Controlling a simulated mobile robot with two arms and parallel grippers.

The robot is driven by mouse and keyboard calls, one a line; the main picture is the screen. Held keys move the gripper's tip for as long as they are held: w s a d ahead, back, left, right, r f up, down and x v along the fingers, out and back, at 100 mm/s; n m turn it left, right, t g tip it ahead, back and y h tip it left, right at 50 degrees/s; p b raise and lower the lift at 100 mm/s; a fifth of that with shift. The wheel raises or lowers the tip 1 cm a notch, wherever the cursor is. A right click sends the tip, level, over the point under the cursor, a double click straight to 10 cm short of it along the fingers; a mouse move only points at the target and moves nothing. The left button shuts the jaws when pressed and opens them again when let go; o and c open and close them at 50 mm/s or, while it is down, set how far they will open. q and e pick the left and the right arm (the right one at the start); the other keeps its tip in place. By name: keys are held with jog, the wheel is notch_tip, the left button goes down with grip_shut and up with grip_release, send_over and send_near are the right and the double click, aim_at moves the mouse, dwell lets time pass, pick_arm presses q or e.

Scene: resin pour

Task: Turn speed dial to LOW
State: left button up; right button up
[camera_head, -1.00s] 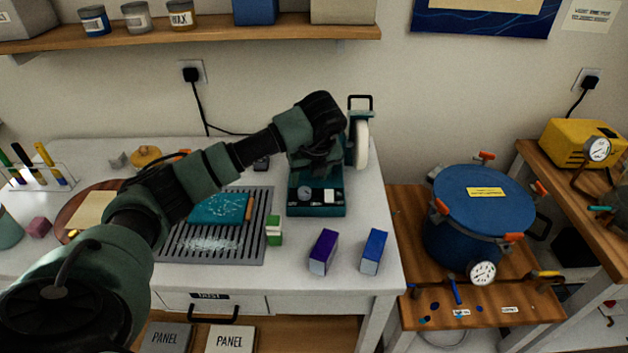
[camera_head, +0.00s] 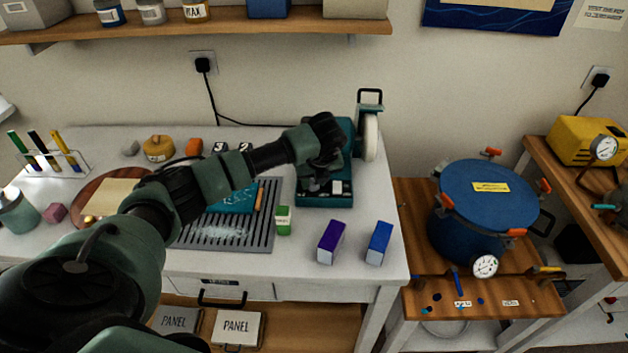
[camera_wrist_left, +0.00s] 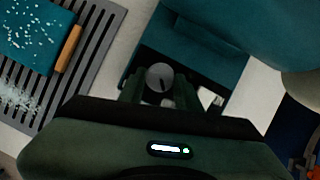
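The speed dial (camera_wrist_left: 159,77) is a small round grey knob with a dark pointer mark, on the front of a teal machine (camera_head: 325,200) with a pale wheel (camera_head: 369,137) at its right. My left gripper (camera_head: 317,181) is over the front of the machine and hides most of the dial in the head view. In the left wrist view its two fingers (camera_wrist_left: 160,91) stand apart on either side of the dial, with what looks like a small gap. I cannot read any speed labels. My right gripper is not in view.
A white switch or label (camera_wrist_left: 210,98) sits right of the dial. A grey slotted tray (camera_head: 222,236) with a teal panel lies to the left. Green, purple (camera_head: 331,242) and blue (camera_head: 378,243) boxes stand in front. A blue pressure pot (camera_head: 487,210) is further right.

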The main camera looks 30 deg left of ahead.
pick_arm(q)
grip_shut()
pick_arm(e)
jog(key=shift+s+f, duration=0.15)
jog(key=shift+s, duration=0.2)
